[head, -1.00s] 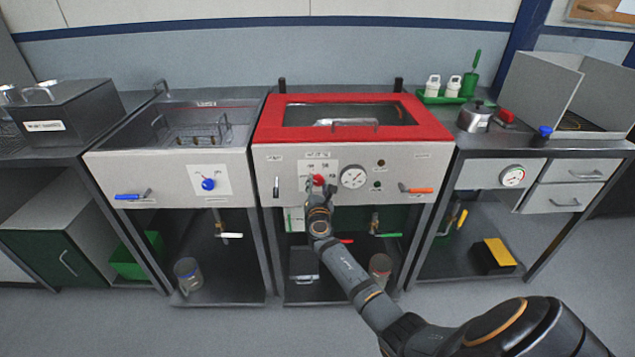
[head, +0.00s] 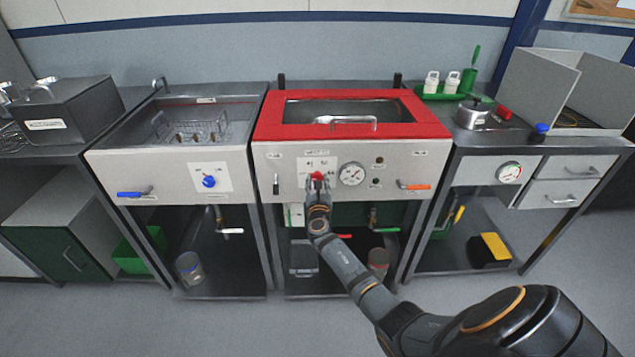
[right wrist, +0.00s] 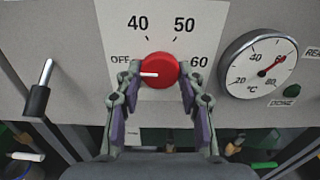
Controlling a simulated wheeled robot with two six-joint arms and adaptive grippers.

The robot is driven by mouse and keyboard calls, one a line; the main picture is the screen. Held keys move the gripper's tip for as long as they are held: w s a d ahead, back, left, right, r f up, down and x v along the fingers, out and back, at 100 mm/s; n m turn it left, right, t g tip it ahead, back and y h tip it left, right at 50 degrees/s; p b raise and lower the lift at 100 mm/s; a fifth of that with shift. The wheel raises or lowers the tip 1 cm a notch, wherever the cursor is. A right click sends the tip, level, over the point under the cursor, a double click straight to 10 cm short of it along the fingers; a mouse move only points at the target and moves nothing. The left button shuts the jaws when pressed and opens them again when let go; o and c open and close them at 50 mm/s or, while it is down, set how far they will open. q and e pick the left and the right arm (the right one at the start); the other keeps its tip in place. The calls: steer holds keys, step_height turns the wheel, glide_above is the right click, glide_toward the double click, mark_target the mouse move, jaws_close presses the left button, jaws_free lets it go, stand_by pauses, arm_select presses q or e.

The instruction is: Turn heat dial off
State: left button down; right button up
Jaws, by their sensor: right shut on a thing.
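The red heat dial (right wrist: 160,66) sits on the front panel of the red-topped tank, between my right gripper's fingers in the right wrist view. Its white pointer line points left, about level and a little below the OFF mark. The printed scale plate (right wrist: 205,18) reads OFF, 40, 50 and 60. My right gripper (right wrist: 156,82) is shut on the dial, one finger on each side. In the head view the dial (head: 316,176) is small and partly covered by my right gripper (head: 317,184). My left gripper is not in view.
Right of the dial is a round temperature gauge (right wrist: 264,66) with a red needle. An orange-handled valve (head: 416,187) is further right on the panel. A blue-dialled sink unit (head: 208,181) stands to the left.

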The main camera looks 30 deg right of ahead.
steer(key=shift+f, duration=0.15)
steer(key=o, duration=1.1)
steer(key=shift+o, duration=0.2)
steer(key=v, duration=1.2)
